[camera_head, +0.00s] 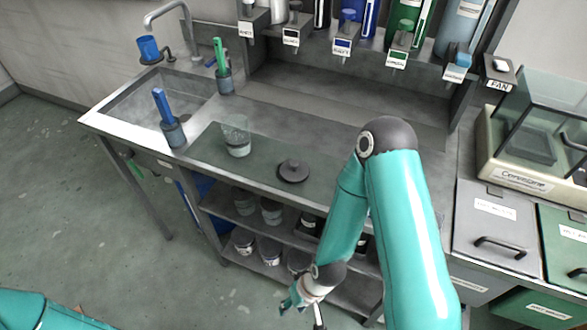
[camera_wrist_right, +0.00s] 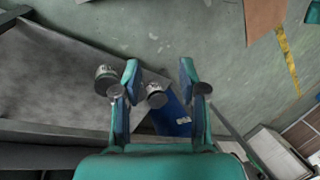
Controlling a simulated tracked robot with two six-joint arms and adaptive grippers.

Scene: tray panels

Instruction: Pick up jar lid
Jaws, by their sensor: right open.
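The jar lid (camera_head: 293,171), a dark grey disc with a small knob, lies flat on the grey mat on the counter, right of the middle. A clear jar (camera_head: 237,137) with pale contents stands open on the mat to its left. My right gripper (camera_head: 300,299) is below and in front of the counter, well short of the lid and apart from it. In the right wrist view its fingers (camera_wrist_right: 159,72) are spread with nothing held between them. I cannot make out the lid in that view. Of my left arm only a teal link shows; its gripper is out of view.
Shelves under the counter hold several jars (camera_head: 271,210). Brushes in holders (camera_head: 173,131) stand left of the mat, by the sink (camera_head: 150,105). Dispensers (camera_head: 400,45) line the back. A glass-sided machine (camera_head: 530,145) stands right. The mat around the lid is clear.

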